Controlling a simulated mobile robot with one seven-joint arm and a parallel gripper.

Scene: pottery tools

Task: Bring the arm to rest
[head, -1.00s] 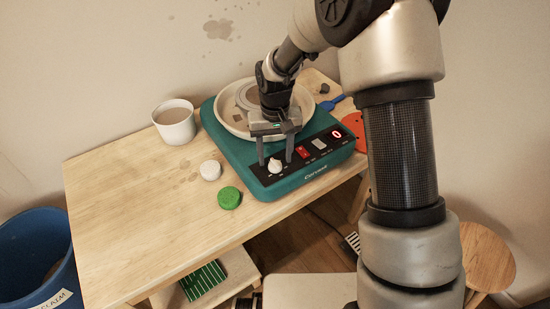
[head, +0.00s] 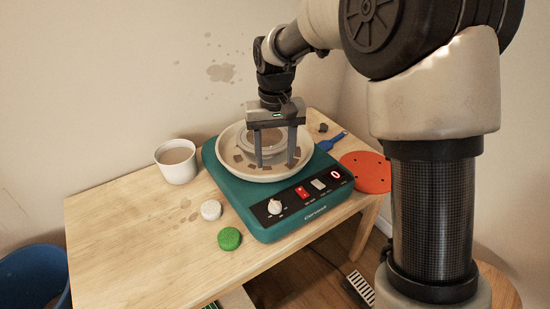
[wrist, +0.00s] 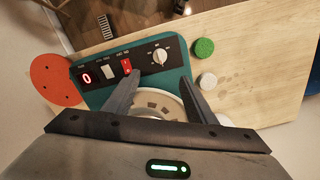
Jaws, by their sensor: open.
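My gripper (head: 276,148) is open, its two fingers pointing down above the cream basin (head: 226,158) of the teal pottery wheel (head: 232,187). Nothing is between the fingers. In the wrist view my gripper (wrist: 155,88) has its fingers spread over the wheel, with part of the basin (wrist: 160,98) between them. A round wheel head with brownish patches around it sits in the basin, partly hidden by my fingers. The front panel has a white knob (head: 275,207), a red switch (head: 302,192) and a display reading 0 (head: 335,175).
A white cup of brownish liquid (head: 177,162), a white round piece (head: 211,210) and a green round piece (head: 229,239) stand left of the wheel on the wooden table (head: 130,230). An orange-red disc (head: 366,172) and a blue tool (head: 331,141) lie right. A blue bucket (head: 35,280) is at lower left.

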